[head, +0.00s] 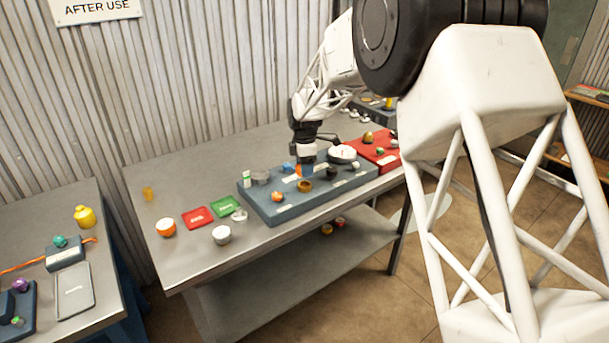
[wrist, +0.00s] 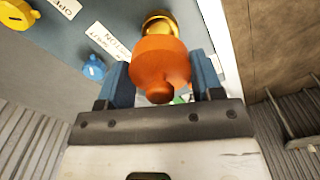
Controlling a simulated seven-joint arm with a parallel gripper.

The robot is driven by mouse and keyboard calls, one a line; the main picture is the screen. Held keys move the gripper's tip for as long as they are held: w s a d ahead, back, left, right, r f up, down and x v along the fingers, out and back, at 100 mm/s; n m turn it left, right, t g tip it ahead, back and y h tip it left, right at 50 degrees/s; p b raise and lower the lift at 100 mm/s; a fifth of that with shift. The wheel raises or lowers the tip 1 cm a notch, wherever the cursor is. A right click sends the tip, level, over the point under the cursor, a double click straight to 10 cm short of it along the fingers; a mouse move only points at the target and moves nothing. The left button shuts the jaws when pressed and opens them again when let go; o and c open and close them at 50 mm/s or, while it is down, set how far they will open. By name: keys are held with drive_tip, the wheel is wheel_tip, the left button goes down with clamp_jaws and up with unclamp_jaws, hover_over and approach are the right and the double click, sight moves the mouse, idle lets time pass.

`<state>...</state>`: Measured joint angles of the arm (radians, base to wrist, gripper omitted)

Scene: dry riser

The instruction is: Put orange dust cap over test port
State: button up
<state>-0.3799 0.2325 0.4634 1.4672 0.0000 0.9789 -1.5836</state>
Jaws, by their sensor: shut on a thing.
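My gripper (head: 306,168) is low over the blue-grey panel on the table, seen in the head view. In the wrist view its two blue fingers (wrist: 160,80) are shut on the orange dust cap (wrist: 159,60), a rounded piece with a small knob facing the camera. A gold, brass-like fitting (wrist: 158,19) shows just beyond the cap; I cannot tell if they touch, or if this is the test port. In the head view a brass fitting (head: 304,186) stands on the panel near my fingers. A bit of orange (head: 299,171) shows beside the fingers.
The panel (head: 262,207) also carries an orange knob (head: 278,196), a blue part (head: 288,168), a dark knob (head: 331,171) and a white round part (head: 342,154). A red tray (head: 388,160) lies to the right. Red (head: 197,217) and green (head: 225,206) plates lie left.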

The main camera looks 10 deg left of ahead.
drive_tip(key=shift+f, duration=0.1)
drive_tip(key=shift+f, duration=1.65)
drive_tip(key=shift+f, duration=0.6)
drive_tip(key=o, duration=0.9)
drive_tip(key=shift+r, duration=0.15)
wheel_tip(320, 180, up, 13)
drive_tip(key=shift+f, duration=0.1)
